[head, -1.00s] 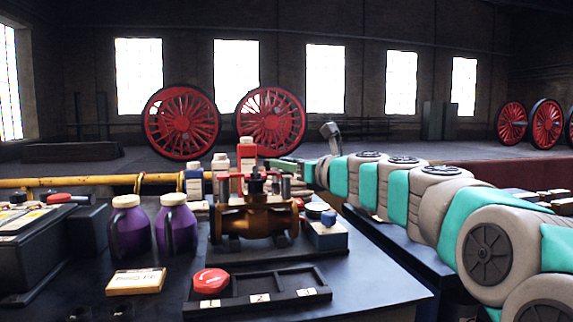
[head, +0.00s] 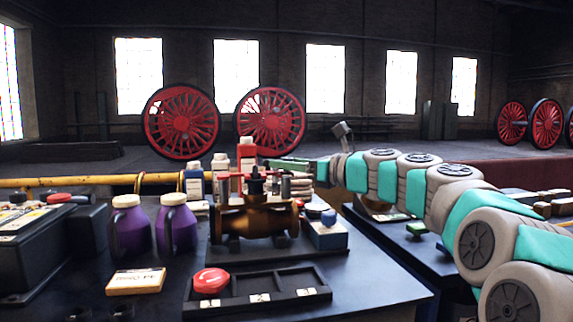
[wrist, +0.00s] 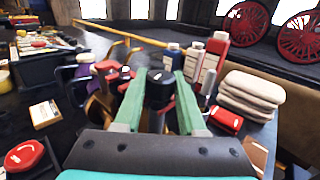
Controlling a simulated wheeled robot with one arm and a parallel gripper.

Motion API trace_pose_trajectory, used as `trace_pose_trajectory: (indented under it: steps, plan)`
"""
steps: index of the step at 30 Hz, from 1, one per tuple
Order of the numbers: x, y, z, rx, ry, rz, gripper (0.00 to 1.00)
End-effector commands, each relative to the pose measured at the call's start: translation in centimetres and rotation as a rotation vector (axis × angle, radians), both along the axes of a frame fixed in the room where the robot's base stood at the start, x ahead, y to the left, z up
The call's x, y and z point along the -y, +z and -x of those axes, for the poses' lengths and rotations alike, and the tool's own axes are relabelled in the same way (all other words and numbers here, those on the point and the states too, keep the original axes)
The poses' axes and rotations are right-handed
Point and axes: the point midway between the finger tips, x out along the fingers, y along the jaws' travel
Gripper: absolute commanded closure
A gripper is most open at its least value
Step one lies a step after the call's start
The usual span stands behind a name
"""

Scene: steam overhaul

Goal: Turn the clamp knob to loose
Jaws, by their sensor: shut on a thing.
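The clamp knob, a black-topped post (wrist: 160,90), stands between the two green fingers of my gripper (wrist: 161,80) in the wrist view. The gripper is shut on it, with red parts showing just below the black top. In the head view the black knob (head: 256,186) rises over a bronze valve body (head: 256,222) on a dark base plate. My gripper (head: 272,164) reaches in from the right, behind the valve. The exact finger contact and the knob's turn angle cannot be made out.
Two purple jugs (head: 130,228) stand left of the valve. Bottles (head: 246,152) and a stack of pale cloths (wrist: 250,95) are close behind and right. A dark tray (head: 262,290) with a red knob (head: 211,281) lies in front. Bench room is clear at front right.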

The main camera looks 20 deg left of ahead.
Motion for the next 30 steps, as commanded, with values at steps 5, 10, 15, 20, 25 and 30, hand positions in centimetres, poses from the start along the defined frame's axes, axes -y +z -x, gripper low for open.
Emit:
trace_pose_trajectory:
  steps: [5,10,15,20,25,30]
  plan:
    - [0.01,-0.13,-0.26,-0.001,0.093,0.0,1.0]
    - [-0.03,-0.16,-0.21,0.0,0.162,0.001,1.0]
    - [-0.01,-0.06,-0.12,0.001,0.213,0.002,1.0]
    - [-0.06,-0.21,-0.22,-0.003,0.25,0.0,1.0]
    - [0.05,-0.02,-0.11,0.001,0.286,0.0,1.0]
    - [0.0,-0.18,-0.23,-0.002,0.317,0.0,1.0]
